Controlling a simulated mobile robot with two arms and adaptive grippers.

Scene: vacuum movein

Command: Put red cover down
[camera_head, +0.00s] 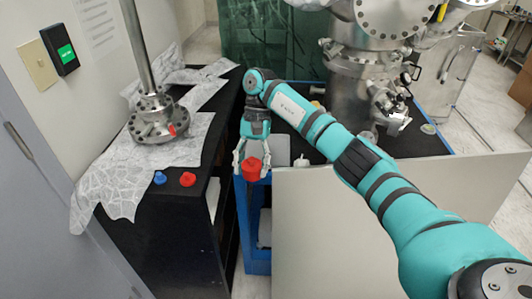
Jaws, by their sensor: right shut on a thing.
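A red cover (252,170) is between the fingertips of my right gripper (251,158). The gripper points down and is shut on the cover, near the front left part of the blue cabinet (257,218). I cannot tell whether the cover touches the surface below. A second red cover (188,179) lies on the black bench (160,212), beside a blue cover (160,177). My left gripper is not in view.
A metal flange with a tall pipe (160,118) stands on crumpled paper (115,180) on the black bench. A large steel chamber (357,75) stands at the back. A grey panel (330,240) fronts the cabinet. A gap separates bench and cabinet.

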